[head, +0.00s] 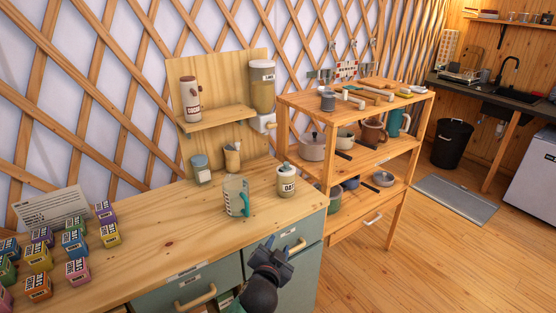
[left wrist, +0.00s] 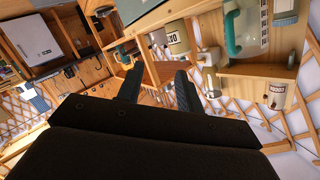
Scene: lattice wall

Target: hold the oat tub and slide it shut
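The oat tub (head: 287,183), a cream jar with a dark-lettered label, stands upright on the wooden counter near its right end. Its top looks covered, but the lid's exact position is too small to tell. The tub also shows in the left wrist view (left wrist: 177,40), beyond the fingers. My left gripper (head: 271,250) is in front of the counter's front edge, below and apart from the tub, close to a drawer handle (head: 294,247). In the left wrist view its two fingers (left wrist: 158,88) stand apart with nothing seen between them. My right gripper is not in view.
A clear jug (head: 236,196) with a teal handle stands left of the tub. Several colored boxes (head: 38,257) fill the counter's left. A shelf rack (head: 283,125) stands close on the right.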

